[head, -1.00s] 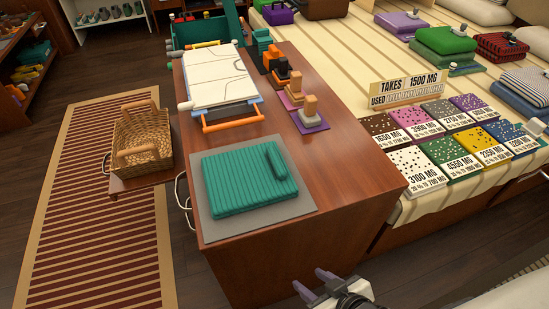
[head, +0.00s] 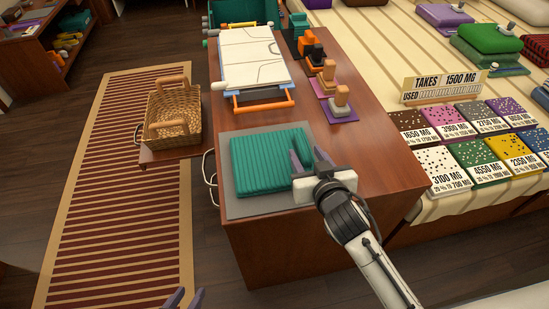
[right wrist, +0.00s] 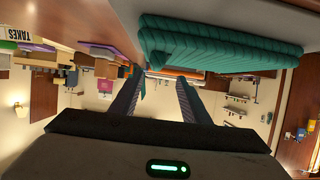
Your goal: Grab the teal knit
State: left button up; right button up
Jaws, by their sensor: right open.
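The teal knit (head: 262,162) lies folded and ribbed on a grey mat (head: 250,208) on the wooden counter. It also shows upside down at the top of the right wrist view (right wrist: 215,48). My right gripper (head: 309,158) is at the knit's right edge, its fingers apart and pointing away toward the back of the counter. One finger overlaps the knit's right side and hides part of the small teal roll there. In the right wrist view the gap between the fingers (right wrist: 158,80) holds no cloth that I can make out.
A wicker basket (head: 173,110) stands on a side shelf left of the counter. A white board with an orange handle (head: 263,104) and several stamp-like blocks (head: 341,100) lie behind the knit.

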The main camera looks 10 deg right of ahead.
aim_at(303, 146)
jog(key=x, duration=0.5)
jog(key=shift+w+d+f, duration=0.2)
jog(key=shift+d+f, duration=0.1)
jog(key=shift+d, duration=0.05)
jog(key=shift+c, duration=0.2)
grip_shut()
